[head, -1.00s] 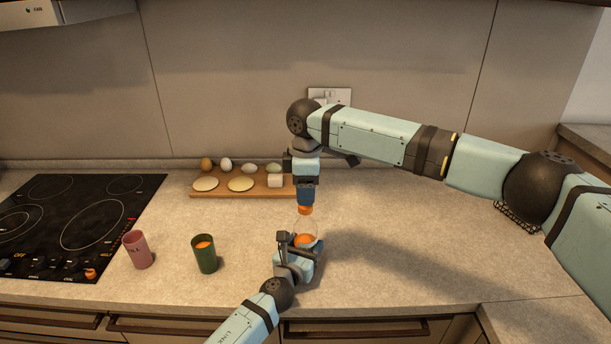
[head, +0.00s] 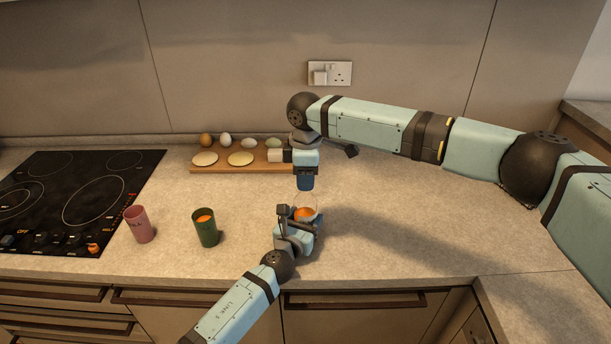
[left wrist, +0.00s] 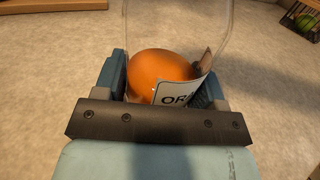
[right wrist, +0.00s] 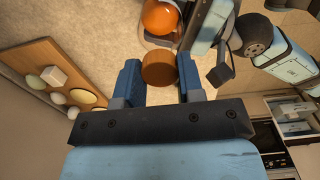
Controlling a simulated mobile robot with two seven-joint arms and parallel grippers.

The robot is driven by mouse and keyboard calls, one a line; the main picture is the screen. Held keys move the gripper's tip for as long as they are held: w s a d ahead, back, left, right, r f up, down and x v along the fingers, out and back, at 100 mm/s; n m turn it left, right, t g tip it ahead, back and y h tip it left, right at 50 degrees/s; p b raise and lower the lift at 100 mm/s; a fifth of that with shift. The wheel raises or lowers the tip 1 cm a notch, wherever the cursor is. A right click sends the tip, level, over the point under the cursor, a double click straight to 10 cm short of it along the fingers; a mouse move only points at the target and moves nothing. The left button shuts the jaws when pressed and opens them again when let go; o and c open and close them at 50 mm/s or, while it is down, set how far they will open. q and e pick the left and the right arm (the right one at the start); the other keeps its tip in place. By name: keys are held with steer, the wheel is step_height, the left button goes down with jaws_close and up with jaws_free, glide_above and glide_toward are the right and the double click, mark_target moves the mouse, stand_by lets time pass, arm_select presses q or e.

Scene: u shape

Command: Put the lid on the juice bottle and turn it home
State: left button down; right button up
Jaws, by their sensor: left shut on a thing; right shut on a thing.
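The clear juice bottle (head: 305,203), with orange juice low inside, stands upright on the counter. My left gripper (head: 302,222) is shut around its lower part. In the left wrist view the bottle (left wrist: 178,75) shows its juice and part of a white label between the fingers. My right gripper (head: 305,186) points down directly above the bottle. In the right wrist view the orange-brown lid (right wrist: 160,68) is held between the blue fingers. The fingers hide the lid in the head view, and I cannot tell whether it touches the bottle's neck.
A green cup (head: 206,231) with orange content and a pink cup (head: 139,226) stand left of the bottle. Behind is a wooden board (head: 222,165) with eggs and pale round pieces. A black hob (head: 70,200) lies at the left.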

steer(key=m, duration=0.5)
steer(key=o, duration=1)
steer(key=shift+r, duration=2.25)
steer(key=shift+c, duration=0.2)
